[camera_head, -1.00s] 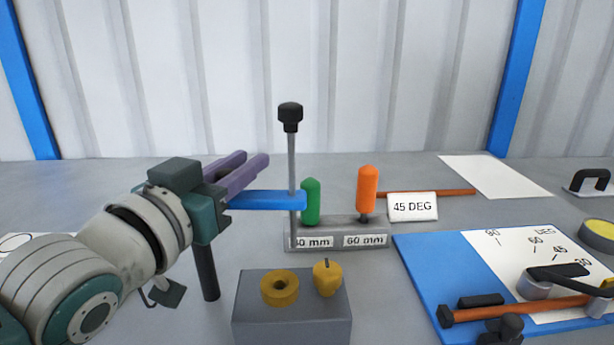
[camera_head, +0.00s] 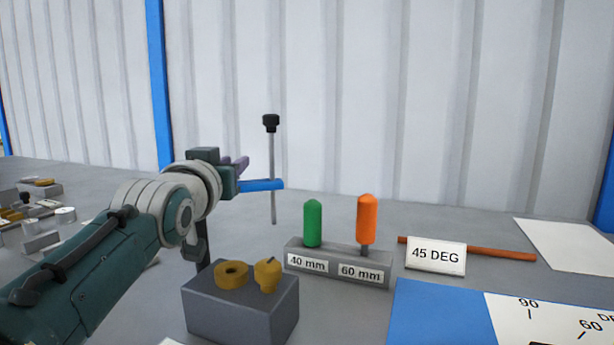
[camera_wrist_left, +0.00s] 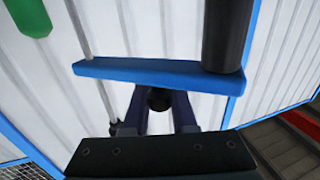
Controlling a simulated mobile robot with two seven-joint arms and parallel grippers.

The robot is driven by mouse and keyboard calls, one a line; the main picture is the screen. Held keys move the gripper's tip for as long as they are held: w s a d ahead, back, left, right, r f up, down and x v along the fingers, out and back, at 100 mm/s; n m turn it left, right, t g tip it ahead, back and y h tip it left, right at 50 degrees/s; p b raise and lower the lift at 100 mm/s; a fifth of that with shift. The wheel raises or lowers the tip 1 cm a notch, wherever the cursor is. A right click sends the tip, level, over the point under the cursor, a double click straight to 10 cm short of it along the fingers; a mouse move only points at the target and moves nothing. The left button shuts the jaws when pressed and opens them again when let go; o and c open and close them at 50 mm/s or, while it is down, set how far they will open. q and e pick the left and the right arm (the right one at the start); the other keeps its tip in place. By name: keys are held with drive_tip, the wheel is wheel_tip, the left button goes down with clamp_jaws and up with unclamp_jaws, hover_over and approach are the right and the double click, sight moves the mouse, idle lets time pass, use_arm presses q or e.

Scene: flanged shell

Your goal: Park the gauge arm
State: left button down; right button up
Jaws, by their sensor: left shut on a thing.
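The gauge arm is a blue bar (camera_head: 262,185) with a thin upright grey rod (camera_head: 272,160) at its outer end, topped by a black knob (camera_head: 271,123). My left gripper (camera_head: 240,164) is at the bar's inner part; its purple fingers partly show. In the left wrist view the blue bar (camera_wrist_left: 165,74) lies across, just beyond the fingers (camera_wrist_left: 158,108), which are closed around a small dark round part below it. A black post (camera_wrist_left: 226,35) meets the bar's right end there. The rod stands left of and behind the grey gauge block (camera_head: 340,264). My right gripper is out of view.
The block carries a green pin (camera_head: 313,222) and an orange pin (camera_head: 366,220). A grey box (camera_head: 240,312) with two yellow pieces stands in front. A 45 DEG card (camera_head: 436,255), an orange-brown rod (camera_head: 503,254) and a blue board (camera_head: 436,312) lie right. Small parts sit far left.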

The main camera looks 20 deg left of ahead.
use_arm(q)
drive_tip(key=shift+f, duration=0.1)
idle(0.4)
drive_tip(key=c, duration=0.7)
unclamp_jaws()
drive_tip(key=shift+w+a, duration=0.1)
drive_tip(key=s, duration=0.3)
drive_tip(key=s+d+p, duration=0.1)
drive_tip(key=s, duration=0.2)
drive_tip(key=s+d+p, duration=0.1)
drive_tip(key=s, duration=0.2)
drive_tip(key=shift+s+d, duration=0.1)
drive_tip(key=shift+s, duration=0.3)
